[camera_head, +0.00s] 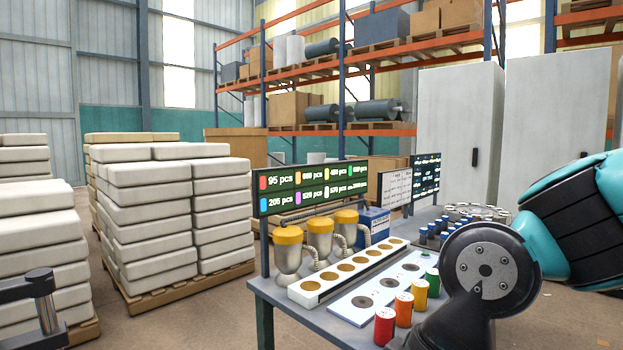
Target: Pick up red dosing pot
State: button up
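The red dosing pot (384,328) stands upright at the near edge of the table, a red cylinder with a pale top. It is the nearest in a row with an orange pot (403,311), a yellow pot (420,296) and a green pot (432,284). My arm comes in from the right, and its dark joint is close to the right of these pots in the picture. My gripper is not in view, so its fingers and anything in them are hidden.
A white panel with dark round spots (346,308) lies left of the pots. Beyond it are a white block with round openings (309,292) and several yellow-lidded hoppers (288,237). Blue pots (423,235) stand farther back. Display boards (305,187) rise along the table's far side.

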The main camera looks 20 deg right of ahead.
aim_at(384, 318)
jog(key=k, duration=0.5)
jog(key=z, duration=0.65)
jog(key=i, duration=1.2)
jog(key=u, duration=0.45)
